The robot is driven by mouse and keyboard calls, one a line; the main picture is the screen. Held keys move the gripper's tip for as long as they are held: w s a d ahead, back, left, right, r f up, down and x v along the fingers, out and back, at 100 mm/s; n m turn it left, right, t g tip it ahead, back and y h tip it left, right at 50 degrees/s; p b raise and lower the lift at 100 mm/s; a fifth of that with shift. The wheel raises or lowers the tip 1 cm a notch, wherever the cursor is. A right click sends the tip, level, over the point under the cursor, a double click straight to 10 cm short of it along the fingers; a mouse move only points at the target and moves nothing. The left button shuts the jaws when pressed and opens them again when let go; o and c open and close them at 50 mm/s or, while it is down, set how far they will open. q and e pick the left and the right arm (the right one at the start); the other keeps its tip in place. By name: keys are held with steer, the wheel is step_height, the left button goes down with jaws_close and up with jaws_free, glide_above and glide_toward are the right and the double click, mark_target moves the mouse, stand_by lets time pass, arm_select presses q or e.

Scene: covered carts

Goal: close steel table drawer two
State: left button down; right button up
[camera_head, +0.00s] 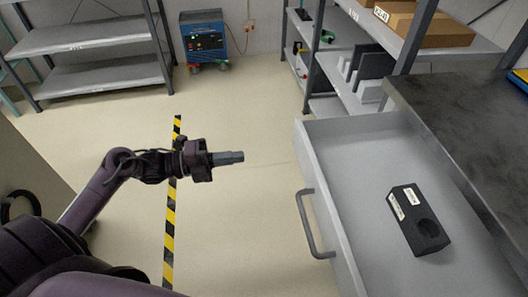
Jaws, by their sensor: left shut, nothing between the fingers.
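The steel table (468,107) has a dark top and stands at the right. Its grey drawer (375,145) is pulled well out toward the left, with a bar handle (307,224) on its front. A black block-shaped object (418,218) with a round recess and pale labels lies in the drawer. My left gripper (240,157) is shut and empty. It points right, over the floor, and is apart from the drawer front and handle. My right gripper is not in view.
Yellow and black tape (169,210) runs along the floor below my left arm. Shelving (88,38) stands at the back left, and a blue machine (204,40) by the wall. Another shelf with cardboard boxes (432,27) is behind the table. Floor left of the drawer is clear.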

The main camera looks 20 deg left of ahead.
mark_target(299, 150)
arm_select(q)
steer(key=p+x, duration=0.1)
steer(key=x, duration=1.1)
steer(key=shift+d+r, duration=0.1)
steer(key=shift+w+d, duration=0.35)
steer(key=shift+d, duration=0.15)
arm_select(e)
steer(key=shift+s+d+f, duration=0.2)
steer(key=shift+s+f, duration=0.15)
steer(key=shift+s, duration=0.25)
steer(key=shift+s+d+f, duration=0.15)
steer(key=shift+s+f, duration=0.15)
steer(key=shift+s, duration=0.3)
